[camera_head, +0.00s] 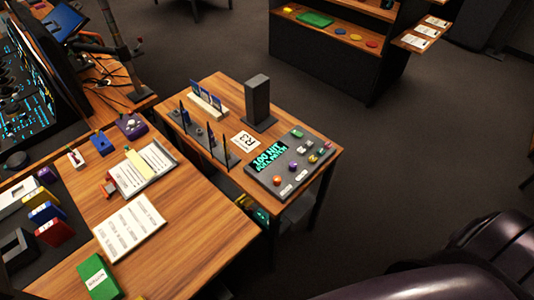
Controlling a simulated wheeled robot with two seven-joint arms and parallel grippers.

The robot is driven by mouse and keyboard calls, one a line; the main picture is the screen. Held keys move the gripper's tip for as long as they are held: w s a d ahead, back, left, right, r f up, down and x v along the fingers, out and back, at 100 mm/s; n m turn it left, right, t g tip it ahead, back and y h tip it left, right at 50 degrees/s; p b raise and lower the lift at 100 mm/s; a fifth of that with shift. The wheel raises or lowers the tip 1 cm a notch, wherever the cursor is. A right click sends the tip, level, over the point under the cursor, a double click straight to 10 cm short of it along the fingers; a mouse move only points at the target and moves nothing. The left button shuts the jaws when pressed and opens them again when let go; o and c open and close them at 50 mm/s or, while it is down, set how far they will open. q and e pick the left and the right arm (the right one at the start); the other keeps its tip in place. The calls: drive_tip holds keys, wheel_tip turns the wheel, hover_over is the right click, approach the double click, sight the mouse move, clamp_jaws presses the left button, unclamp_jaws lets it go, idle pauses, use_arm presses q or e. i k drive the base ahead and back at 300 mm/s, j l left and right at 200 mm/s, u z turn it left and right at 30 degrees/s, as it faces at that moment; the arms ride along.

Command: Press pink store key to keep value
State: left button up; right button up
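The dark grey trackball panel (276,179) lies at the right front of the small wooden side table. White labels lie along the panel's front edge. Neither of my grippers is in view.
A larger desk (190,235) with papers, boxes and monitors fills the left. A shelf unit (325,62) stands behind. Floor right of the side table is clear.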

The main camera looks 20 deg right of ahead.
sight(328, 145)
drive_tip(key=k+z, duration=0.1)
drive_tip(key=z, duration=1.15)
